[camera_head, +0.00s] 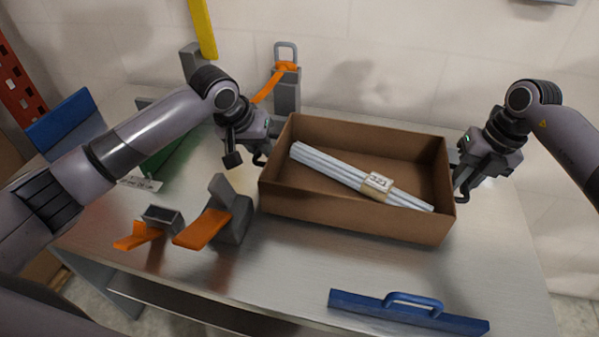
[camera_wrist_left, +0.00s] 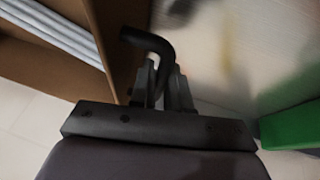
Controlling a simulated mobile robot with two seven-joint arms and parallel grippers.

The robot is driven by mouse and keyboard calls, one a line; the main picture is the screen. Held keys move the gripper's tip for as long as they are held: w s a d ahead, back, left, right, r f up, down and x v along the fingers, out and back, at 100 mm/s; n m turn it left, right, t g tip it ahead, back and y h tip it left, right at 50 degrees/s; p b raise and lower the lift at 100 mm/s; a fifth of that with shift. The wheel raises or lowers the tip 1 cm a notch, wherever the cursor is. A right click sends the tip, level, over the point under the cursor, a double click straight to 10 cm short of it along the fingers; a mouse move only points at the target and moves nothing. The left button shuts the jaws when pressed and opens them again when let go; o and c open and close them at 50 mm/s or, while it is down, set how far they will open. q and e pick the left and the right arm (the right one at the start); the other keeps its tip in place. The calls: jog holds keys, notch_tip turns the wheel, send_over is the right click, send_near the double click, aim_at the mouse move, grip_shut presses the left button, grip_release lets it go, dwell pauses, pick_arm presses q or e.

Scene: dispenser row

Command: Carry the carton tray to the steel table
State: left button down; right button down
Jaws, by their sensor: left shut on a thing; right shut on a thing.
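The brown carton tray (camera_head: 355,223) is over the steel table (camera_head: 290,278) in the head view, with a bundle of pale rods (camera_head: 330,170) and a label inside it. I cannot tell whether its base touches the table. My left gripper (camera_head: 264,150) is shut at the tray's left end, and my right gripper (camera_head: 458,168) is shut at its right end. The left wrist view shows the left fingers (camera_wrist_left: 158,85) closed on a dark curved handle (camera_wrist_left: 150,42) beside the tray wall (camera_wrist_left: 105,35). The right fingers' contact is partly hidden.
Orange-levered grey dispensers (camera_head: 232,220) stand left of the tray, and another (camera_head: 287,92) stands behind it. A blue bar with a handle (camera_head: 405,312) lies at the front right edge. Green (camera_head: 165,155) and blue (camera_head: 65,120) items are at the left. The table's right side is clear.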

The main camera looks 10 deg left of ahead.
pick_arm(q)
jog(key=shift+a+f+b, duration=0.15)
jog(key=shift+f+b, duration=0.25)
jog(key=shift+f, duration=0.15)
pick_arm(e)
jog(key=shift+d+f, duration=0.15)
jog(key=shift+f, duration=0.45)
pick_arm(q)
jog(key=c, duration=1.1)
grip_release()
pick_arm(e)
jog(key=c, duration=1.1)
grip_release()
jog(key=shift+r, duration=0.1)
